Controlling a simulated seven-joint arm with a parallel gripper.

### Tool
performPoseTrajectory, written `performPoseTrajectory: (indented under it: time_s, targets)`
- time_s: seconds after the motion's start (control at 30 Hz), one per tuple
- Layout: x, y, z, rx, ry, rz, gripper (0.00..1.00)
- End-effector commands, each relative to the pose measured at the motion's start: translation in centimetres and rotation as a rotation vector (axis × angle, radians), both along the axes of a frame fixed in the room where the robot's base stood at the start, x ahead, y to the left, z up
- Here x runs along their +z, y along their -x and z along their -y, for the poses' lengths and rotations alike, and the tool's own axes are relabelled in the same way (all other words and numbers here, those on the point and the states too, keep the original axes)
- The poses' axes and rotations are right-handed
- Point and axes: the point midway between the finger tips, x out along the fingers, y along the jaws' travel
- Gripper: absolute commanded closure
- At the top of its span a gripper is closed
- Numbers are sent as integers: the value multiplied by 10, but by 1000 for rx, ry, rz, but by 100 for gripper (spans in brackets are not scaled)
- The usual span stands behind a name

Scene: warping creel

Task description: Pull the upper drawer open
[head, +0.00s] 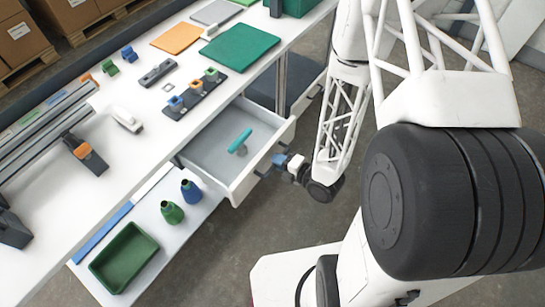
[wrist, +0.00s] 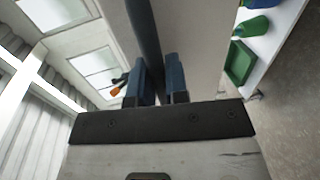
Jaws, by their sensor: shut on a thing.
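The upper drawer (head: 217,150) is white and stands pulled well out from under the white worktable in the head view. A teal T-shaped object (head: 240,142) lies inside it on the grey bottom. My gripper (head: 279,160) is at the outer side of the drawer front (head: 262,160). In the wrist view my gripper (wrist: 161,85) has its two blue fingers on either side of a dark bar, the drawer handle (wrist: 147,35), and is shut on it. In the head view the handle is mostly hidden by my gripper.
The worktable (head: 110,170) carries a block rack (head: 195,93), a green mat (head: 240,47) and rails at left. A lower shelf (head: 150,213) holds a green tray (head: 124,257) and two bottles (head: 172,212). Open floor (head: 240,235) lies in front of the drawer.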

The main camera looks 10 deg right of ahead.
Motion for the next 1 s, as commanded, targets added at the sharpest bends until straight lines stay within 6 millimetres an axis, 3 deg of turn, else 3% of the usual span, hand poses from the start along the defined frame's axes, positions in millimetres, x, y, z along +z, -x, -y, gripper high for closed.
performPoseTrajectory:
  time_s: [0.47,0.5,0.63,1.0]
  targets:
    - [0,3,3,0,1,-1,100]
    - [0,3,3,0,1,-1,82]
    - [0,3,3,0,0,0,62]
    - [0,3,3,0,0,0,61]
